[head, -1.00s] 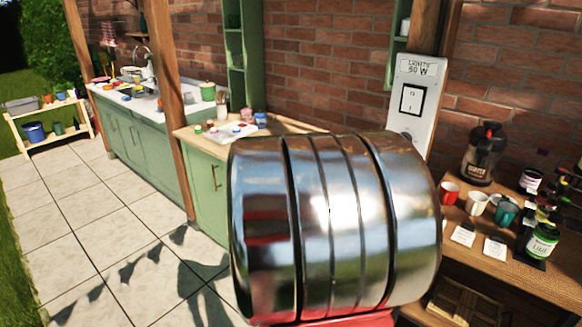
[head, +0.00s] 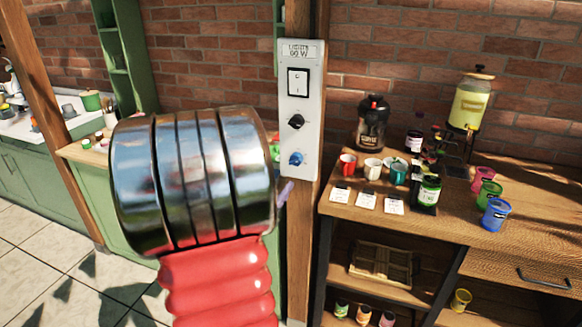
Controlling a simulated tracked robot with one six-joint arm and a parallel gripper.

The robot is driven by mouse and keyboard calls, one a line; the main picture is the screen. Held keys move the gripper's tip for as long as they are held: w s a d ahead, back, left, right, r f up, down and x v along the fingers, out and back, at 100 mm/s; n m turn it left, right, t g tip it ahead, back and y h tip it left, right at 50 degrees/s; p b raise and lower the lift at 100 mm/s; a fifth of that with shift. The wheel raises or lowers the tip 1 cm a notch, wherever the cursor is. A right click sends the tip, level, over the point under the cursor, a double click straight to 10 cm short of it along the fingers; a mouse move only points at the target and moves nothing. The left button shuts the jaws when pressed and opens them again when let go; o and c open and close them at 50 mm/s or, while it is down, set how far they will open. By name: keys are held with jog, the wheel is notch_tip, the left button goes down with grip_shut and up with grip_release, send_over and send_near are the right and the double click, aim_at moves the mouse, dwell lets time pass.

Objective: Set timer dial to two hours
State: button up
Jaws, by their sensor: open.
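A white control panel (head: 313,75) is fixed to a wooden post, with a label at its top reading "LIGHTS" and what looks like "60 W". Below the label is a rocker switch (head: 298,82). Under it are a black dial (head: 296,121) and, lowest, a blue dial (head: 295,158). Their markings are too small to read, so I cannot tell which is the timer dial or where each points. My silver and red arm fills the view left of the panel and hides my gripper. A small purple piece (head: 285,193) shows beside the arm, below the panel; I cannot tell what it is.
A wooden workbench (head: 470,205) stands right of the post, with mugs (head: 372,169), cards, jars, a dark coffee dispenser (head: 372,122), a yellow drink dispenser (head: 470,103) and coloured cups. A green cabinet and sink counter stand left. Tiled floor is clear at lower left.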

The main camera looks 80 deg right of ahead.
aim_at(293, 164)
jog(key=d, duration=0.3)
jog(key=s+d, duration=0.1)
jog(key=d, duration=0.3)
jog(key=s+d, duration=0.1)
jog(key=d, duration=0.3)
jog(key=shift+d, duration=0.25)
jog(key=c, duration=0.9)
jog(key=shift+w+a, duration=0.1)
jog(key=shift+a, duration=0.15)
jog(key=shift+c, duration=0.7)
jog(key=shift+d, duration=0.15)
jog(key=shift+d, duration=0.1)
